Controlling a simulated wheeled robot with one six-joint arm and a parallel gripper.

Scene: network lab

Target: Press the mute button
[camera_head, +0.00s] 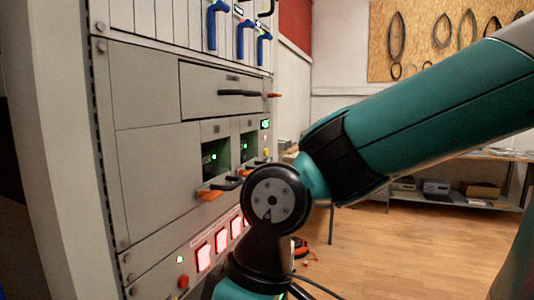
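The grey rack panel (155,185) fills the left half of the view. Along its lower strip are several square buttons glowing red-white, such as a left one (203,257), a middle one (221,241) and a right one (236,228). A small round red button (183,281) sits lower left of them, with a small light above it. No label is readable, so I cannot tell which one is the mute button. My teal and black arm reaches in from the right and bends down in front of the panel's right part. My gripper is outside the picture.
Orange and black handles (216,190) stick out from the panel, below bays with green lights. A drawer with a black handle (243,93) and blue levers (217,25) are above. A shelf table (450,195) stands at the back right. The wooden floor (400,250) is mostly clear.

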